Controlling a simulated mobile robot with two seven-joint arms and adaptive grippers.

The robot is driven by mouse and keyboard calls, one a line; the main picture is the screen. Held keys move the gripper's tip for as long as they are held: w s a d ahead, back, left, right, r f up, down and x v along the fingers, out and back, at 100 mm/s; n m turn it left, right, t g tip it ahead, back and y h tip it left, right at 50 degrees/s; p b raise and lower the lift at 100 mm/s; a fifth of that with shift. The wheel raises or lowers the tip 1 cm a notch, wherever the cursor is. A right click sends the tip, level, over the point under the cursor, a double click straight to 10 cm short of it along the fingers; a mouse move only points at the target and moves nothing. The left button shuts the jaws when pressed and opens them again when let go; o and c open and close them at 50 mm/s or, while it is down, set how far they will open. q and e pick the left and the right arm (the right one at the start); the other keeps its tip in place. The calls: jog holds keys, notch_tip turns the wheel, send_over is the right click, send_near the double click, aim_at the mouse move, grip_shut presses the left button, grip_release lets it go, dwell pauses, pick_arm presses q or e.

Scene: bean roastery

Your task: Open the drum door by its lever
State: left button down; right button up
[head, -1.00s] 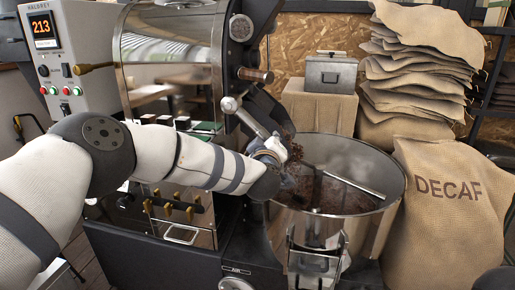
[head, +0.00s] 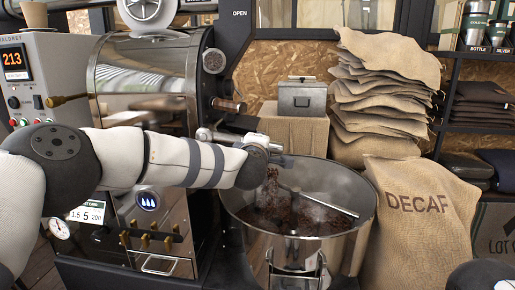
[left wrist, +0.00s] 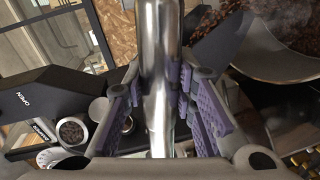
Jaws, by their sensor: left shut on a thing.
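The lever (head: 228,136) is a bright metal bar on the front of the roaster drum (head: 150,75). It runs nearly level to the right from a rounded metal end. My left gripper (head: 262,146) is at its right part, largely hidden by my wrist. In the left wrist view the lever (left wrist: 160,70) passes between the purple-padded fingers of my left gripper (left wrist: 165,100), which is shut on it. The dark drum door (head: 240,122) shows only partly behind the lever. Brown beans (head: 270,190) show below the gripper, over the bin. My right gripper is out of view.
A round metal cooling bin (head: 366,222) with beans and a stirring arm stands below my left gripper. A DECAF sack (head: 420,225) stands to its right. Folded sacks (head: 385,90) and a metal box (head: 300,97) are behind. The control panel (head: 20,85) is at left.

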pick_arm(q)
jog(key=shift+d+r, duration=0.1)
jog(key=shift+r, duration=0.1)
jog(key=c, duration=1.3)
grip_release()
jog(key=s+r, duration=0.1)
jog(key=s, duration=1.1)
jog(key=shift+r, duration=0.4)
jog(key=shift+w, duration=0.1)
